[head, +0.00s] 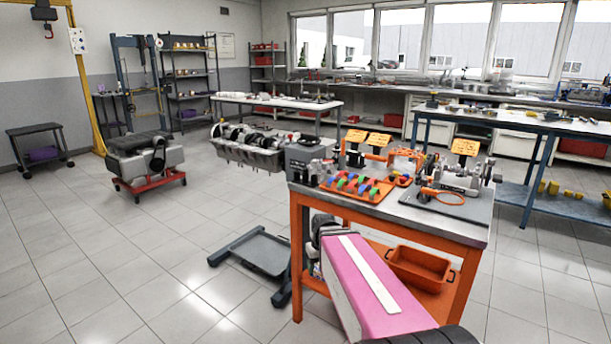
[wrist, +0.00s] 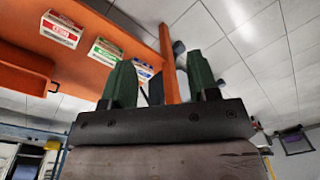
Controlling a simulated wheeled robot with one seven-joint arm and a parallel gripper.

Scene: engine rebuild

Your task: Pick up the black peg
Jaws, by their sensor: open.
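An orange tray (head: 358,186) with several small coloured pieces in red, green and blue lies on the workbench (head: 455,226). I cannot pick out a black peg for certain at this size. My gripper (wrist: 160,78) shows in the wrist view with two green fingers apart; I see nothing held between them. A dark shape shows behind the gap, and I cannot tell what it is. In the head view my pink arm reaches low beside the bench's front left, and the gripper itself cannot be made out there.
An orange bin (head: 418,268) stands on the bench's lower shelf. Small labelled boxes (wrist: 62,29) lie on an orange surface in the wrist view. An engine stand (head: 262,252) stands left of the bench. An orange ring-handled tool (head: 442,196) lies on the bench. Open floor is at left.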

